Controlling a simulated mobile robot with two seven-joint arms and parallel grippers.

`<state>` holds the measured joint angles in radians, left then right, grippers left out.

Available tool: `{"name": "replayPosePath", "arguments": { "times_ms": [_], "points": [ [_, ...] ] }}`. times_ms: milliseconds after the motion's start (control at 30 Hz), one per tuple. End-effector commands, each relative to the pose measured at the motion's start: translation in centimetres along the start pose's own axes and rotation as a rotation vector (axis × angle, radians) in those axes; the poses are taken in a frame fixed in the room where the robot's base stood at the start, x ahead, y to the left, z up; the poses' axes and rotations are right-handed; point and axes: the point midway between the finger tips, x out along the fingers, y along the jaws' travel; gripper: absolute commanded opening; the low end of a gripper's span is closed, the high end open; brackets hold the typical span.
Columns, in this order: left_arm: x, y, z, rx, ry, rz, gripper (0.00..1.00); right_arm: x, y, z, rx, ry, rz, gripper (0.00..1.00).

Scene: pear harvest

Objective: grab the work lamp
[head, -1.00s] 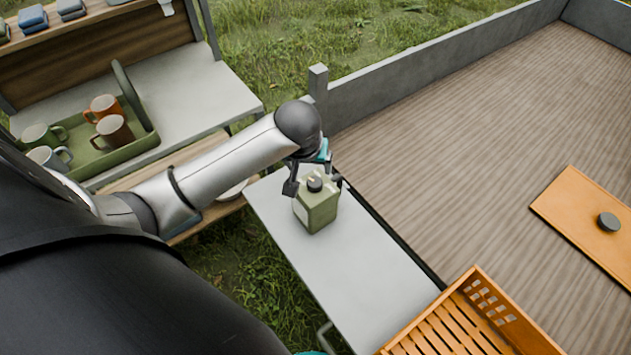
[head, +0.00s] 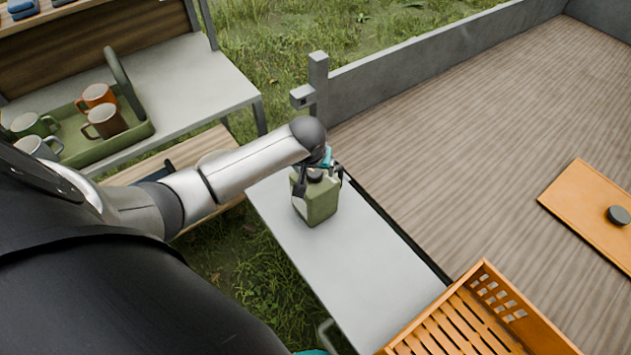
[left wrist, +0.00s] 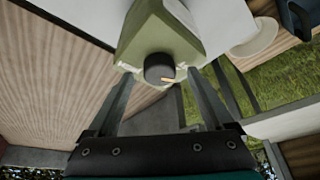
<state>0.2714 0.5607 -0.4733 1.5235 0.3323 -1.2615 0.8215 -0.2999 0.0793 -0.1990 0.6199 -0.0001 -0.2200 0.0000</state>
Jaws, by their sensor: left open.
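No thing in view is clearly a work lamp. A green canister-like container (head: 318,204) with a black cap and a pale label stands upright on the grey side table. My left gripper (head: 319,184) is open at its top, with a finger on either side of the cap area. In the left wrist view the container (left wrist: 165,28) lies ahead of the open fingers (left wrist: 158,85), its round black cap facing the camera between them. Whether the fingers touch it cannot be told. My right gripper is not in view.
The side table (head: 365,270) is otherwise clear. An orange slatted crate (head: 484,282) stands at the front right. A wooden deck with a grey wall (head: 430,58) lies behind. A green tray (head: 135,133) with mugs sits on a bench at left. An orange board (head: 580,205) lies right.

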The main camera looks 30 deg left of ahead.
Motion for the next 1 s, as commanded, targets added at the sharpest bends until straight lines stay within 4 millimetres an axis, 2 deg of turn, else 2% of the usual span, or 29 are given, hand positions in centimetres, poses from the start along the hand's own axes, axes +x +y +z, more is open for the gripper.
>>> {"name": "replayPosePath", "arguments": {
  "times_ms": [233, 900, 1000],
  "points": [
    [0.02, 0.03, -0.03, 0.000, 0.000, 0.001, 0.83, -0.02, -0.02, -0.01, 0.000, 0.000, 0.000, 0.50],
    [0.01, 0.00, -0.02, 0.000, 0.000, 0.000, 0.08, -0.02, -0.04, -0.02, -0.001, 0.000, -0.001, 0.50],
    [0.01, -0.01, -0.02, 0.000, 0.000, 0.000, 0.00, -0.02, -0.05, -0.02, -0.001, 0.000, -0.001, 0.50]
  ]
}}
